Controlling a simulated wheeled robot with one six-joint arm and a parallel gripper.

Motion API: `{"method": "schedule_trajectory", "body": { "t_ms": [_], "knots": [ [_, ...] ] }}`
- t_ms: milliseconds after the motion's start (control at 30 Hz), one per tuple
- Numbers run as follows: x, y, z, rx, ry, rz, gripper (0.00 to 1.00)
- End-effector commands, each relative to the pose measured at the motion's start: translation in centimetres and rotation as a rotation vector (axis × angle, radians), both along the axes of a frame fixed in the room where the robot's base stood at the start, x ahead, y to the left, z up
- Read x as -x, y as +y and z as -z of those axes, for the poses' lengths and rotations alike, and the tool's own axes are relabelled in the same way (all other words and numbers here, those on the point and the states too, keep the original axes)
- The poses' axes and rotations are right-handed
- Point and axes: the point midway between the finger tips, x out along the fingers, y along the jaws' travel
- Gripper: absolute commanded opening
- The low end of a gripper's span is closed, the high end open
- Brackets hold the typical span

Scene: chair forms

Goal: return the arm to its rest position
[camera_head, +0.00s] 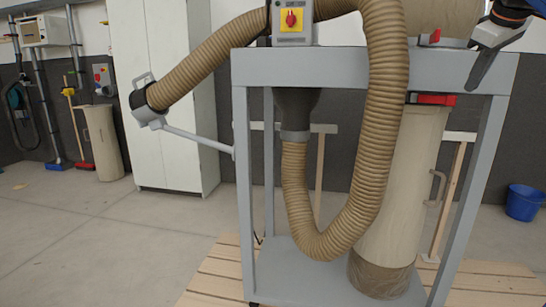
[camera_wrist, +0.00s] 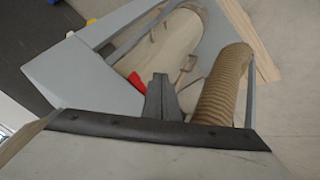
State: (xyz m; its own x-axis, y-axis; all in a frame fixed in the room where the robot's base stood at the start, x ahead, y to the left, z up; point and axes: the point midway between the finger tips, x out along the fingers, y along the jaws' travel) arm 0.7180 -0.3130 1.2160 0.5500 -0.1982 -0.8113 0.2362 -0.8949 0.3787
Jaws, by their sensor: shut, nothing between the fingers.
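My gripper (camera_head: 474,84) shows at the top right in the head view, in front of the right end of a grey dust-extractor frame (camera_head: 335,68). Its fingers point down and look closed together, with nothing held. In the wrist view the shut fingers (camera_wrist: 160,84) show at the centre, with the grey frame (camera_wrist: 85,78) and a ribbed hose (camera_wrist: 222,88) beyond. Most of my arm lies outside the head view.
The extractor carries a brown hose (camera_head: 376,120), a switch box (camera_head: 291,20), red latches (camera_head: 435,99) and a filter bag (camera_head: 395,200). Slatted wood (camera_head: 205,280) lies beneath. A blue bucket (camera_head: 523,202) stands right, a white cabinet (camera_head: 155,100) left. Floor at left is clear.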

Motion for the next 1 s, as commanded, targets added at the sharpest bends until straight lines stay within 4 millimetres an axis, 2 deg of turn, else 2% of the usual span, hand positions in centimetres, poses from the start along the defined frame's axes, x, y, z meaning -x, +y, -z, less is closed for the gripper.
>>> {"method": "schedule_trajectory", "body": {
  "t_ms": [33,167,267,467,600,800,900,1000],
  "knots": [
    [0.4,1.6,1.4,-0.019,0.005,0.003,0.0],
    [1.7,5.6,5.6,-0.078,0.012,0.034,0.0],
    [3.2,8.7,9.6,-0.123,0.023,0.06,0.0],
    [7.2,14.6,18.3,-0.208,0.048,0.116,0.0],
    [10.8,18.1,25.0,-0.26,0.069,0.155,0.0],
    [16.5,21.9,34.9,-0.321,0.102,0.208,0.0],
    [19.1,23.1,39.3,-0.344,0.117,0.233,0.0],
    [21.0,23.8,42.5,-0.359,0.127,0.251,0.0]
  ]
}}
